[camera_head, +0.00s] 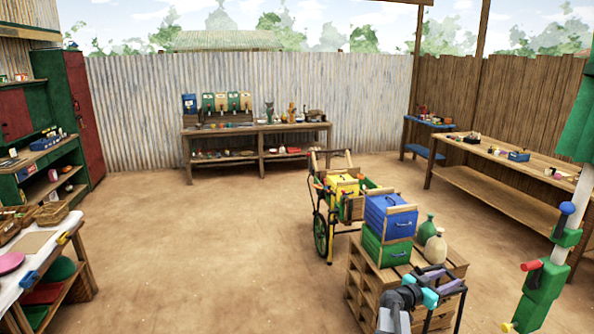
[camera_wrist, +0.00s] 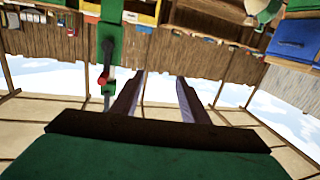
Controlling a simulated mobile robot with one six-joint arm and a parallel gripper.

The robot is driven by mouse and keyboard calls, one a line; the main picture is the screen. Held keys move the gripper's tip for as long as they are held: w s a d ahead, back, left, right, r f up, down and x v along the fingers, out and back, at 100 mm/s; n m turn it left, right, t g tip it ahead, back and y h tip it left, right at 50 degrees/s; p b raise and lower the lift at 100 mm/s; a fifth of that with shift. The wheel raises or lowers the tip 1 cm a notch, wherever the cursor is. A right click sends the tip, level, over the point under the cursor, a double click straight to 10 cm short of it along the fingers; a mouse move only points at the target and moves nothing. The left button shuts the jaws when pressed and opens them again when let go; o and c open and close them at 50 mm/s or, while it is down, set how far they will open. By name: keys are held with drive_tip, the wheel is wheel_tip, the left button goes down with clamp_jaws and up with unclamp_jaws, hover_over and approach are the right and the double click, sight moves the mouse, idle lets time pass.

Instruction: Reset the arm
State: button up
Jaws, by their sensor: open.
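My gripper (camera_head: 446,283) is at the lower right of the head view, with its jaws apart. It is over or just in front of the right part of the wooden crate stand (camera_head: 362,287); I cannot tell the exact gap. In the wrist view its two fingers (camera_wrist: 160,80) are spread, with nothing seen between them. That view is upside down, with sky beyond the fingers. A green surface and a dark bar fill its bottom edge.
A blue box (camera_head: 385,222) sits on a green box (camera_head: 380,250), beside two bottles (camera_head: 435,247). A cart (camera_head: 322,228) stands behind. A green-and-white post with a red lever (camera_head: 530,266) stands at right. Open dirt floor (camera_head: 200,250) lies left.

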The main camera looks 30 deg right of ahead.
drive_tip(key=w+a+f+n+t+y+b, duration=0.2)
drive_tip(key=w+a+f+n+t, duration=0.3)
drive_tip(key=w+a+f, duration=0.55)
drive_tip(key=w+a+f+n+t+y+b, duration=0.25)
drive_tip(key=w+a+f+n+t, duration=0.4)
drive_tip(key=w+a, duration=0.65)
drive_tip(key=a+f+n+y+b, duration=0.1)
drive_tip(key=a+f+n+y, duration=0.15)
drive_tip(key=a+f, duration=0.6)
drive_tip(key=a+f+n+y+b, duration=0.15)
drive_tip(key=a+f+y, duration=0.3)
drive_tip(key=a, duration=0.65)
drive_tip(key=a+f+n+y+b, duration=0.1)
drive_tip(key=a+f+n+y, duration=0.15)
drive_tip(key=a+f, duration=0.6)
drive_tip(key=s+a+f+n+g+y+b, duration=0.1)
drive_tip(key=s+a+f+n+g+y, duration=0.15)
drive_tip(key=s+a+f, duration=0.55)
drive_tip(key=s+a+f+n+g+y+b, duration=0.1)
drive_tip(key=s+a+f+g+y, duration=0.2)
drive_tip(key=s+a+f, duration=0.55)
drive_tip(key=s+r+m+g+h, duration=0.2)
drive_tip(key=s+g, duration=0.8)
drive_tip(key=s, duration=1.3)
drive_tip(key=shift+d+r+m+g, duration=0.4)
drive_tip(key=shift+r+m, duration=0.35)
drive_tip(key=shift+r, duration=0.05)
